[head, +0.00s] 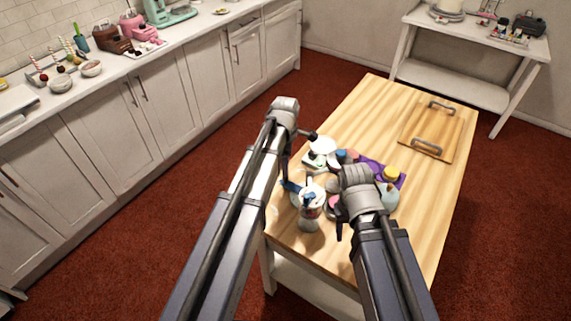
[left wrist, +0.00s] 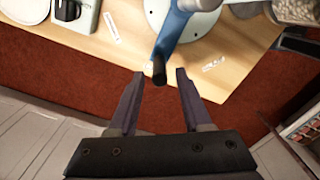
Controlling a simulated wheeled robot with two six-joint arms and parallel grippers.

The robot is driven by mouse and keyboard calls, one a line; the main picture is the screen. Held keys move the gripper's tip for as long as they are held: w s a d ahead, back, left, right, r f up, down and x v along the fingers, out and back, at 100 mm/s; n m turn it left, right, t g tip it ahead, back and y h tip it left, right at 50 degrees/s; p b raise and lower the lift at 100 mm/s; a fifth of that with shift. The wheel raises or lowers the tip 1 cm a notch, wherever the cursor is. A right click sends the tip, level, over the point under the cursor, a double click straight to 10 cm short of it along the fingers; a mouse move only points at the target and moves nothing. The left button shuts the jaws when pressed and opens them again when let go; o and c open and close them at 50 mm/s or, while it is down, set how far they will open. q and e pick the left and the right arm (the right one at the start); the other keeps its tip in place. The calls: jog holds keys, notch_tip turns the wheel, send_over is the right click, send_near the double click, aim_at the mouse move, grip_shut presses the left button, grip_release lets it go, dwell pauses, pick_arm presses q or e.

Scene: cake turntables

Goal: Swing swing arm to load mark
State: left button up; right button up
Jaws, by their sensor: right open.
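The blue swing arm (left wrist: 170,38) with a black tip reaches out from a pale round turntable (left wrist: 193,12) in the left wrist view. Its blue part also shows in the head view (head: 293,187). Two small white labels lie on the wood, one at the left (left wrist: 112,27) and one at the right (left wrist: 213,63); their print is too small to read. My left gripper (left wrist: 159,76) is open, with the black tip between the fingertips and no clear contact. My right gripper (head: 340,222) is open over the table, right of a clear jar; its fingertips are partly hidden.
A clear jar (head: 309,217) stands close by the swing arm. A white scale (left wrist: 78,12), a purple mat (head: 372,168) and a yellow-topped container (head: 391,174) crowd the near end of the table. The far end holds a handled board (head: 432,128) with bare wood around it.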

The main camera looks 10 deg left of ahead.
pick_arm(q)
notch_tip(320, 180, up, 7)
jog(key=p, duration=0.7)
jog(key=shift+r, duration=0.15)
dwell(0.5)
